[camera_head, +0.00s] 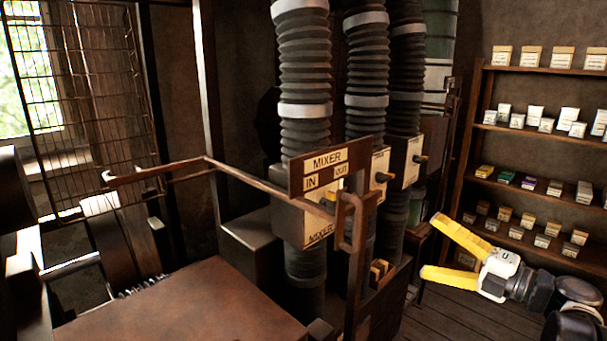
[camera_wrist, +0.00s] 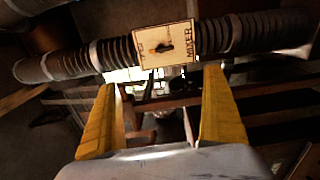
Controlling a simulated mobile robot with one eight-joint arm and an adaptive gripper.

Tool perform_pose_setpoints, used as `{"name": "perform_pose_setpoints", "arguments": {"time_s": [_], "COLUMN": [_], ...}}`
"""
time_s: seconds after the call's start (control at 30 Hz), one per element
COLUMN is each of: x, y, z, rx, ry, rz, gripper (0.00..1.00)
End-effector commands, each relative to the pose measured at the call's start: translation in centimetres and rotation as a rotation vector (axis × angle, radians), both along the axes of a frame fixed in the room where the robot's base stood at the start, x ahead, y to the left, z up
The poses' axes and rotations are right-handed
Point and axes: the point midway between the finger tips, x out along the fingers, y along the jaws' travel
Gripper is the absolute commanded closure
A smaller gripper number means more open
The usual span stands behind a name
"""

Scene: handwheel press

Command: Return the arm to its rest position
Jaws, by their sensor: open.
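My gripper (camera_head: 445,252) is at the lower right in the head view, with its two yellow fingers spread apart and pointing left. It is open and nothing is between the fingers. In the wrist view my gripper (camera_wrist: 165,108) shows a wide gap between its yellow fingers. My arm runs off to the right edge of the head view. The gripper is apart from the machine, to the right of the ribbed hoses (camera_head: 305,75).
A "MIXER IN OUT" sign (camera_head: 325,170) sits on a metal rail at the centre. The mixer plate (camera_wrist: 168,45) shows in the wrist view. Shelves (camera_head: 530,133) with small boxes stand behind my arm. A brown tabletop (camera_head: 185,310) fills the lower left. Wooden floor shows below the gripper.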

Motion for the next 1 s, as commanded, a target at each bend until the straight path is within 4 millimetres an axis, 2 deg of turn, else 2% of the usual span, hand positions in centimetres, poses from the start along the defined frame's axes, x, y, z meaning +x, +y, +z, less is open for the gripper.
{"name": "perform_pose_setpoints", "arguments": {"time_s": [0.1,0.4,0.5,0.6,0.67,0.77,0.87,0.9,1.0], "x": [1.2,3.1,2.9,2.0,0.9,-2.0,-6.2,-8.1,-12.6], "y": [0.4,-0.9,-1.9,-3.3,-4.0,-4.4,-2.5,-1.4,1.9], "z": [3.6,11.7,13.8,14.7,14.1,10.3,4.0,1.5,-3.6], "rx": [0.077,0.336,0.461,0.628,0.748,0.944,1.091,1.128,1.172], "ry": [-0.043,-0.094,-0.078,-0.017,0.059,0.26,0.536,0.651,0.904], "rz": [-0.09,-0.367,-0.487,-0.637,-0.745,-0.926,-1.086,-1.135,-1.223], "gripper": [0.03,0.03,0.03,0.03,0.03,0.03,0.03,0.03,0.03]}}
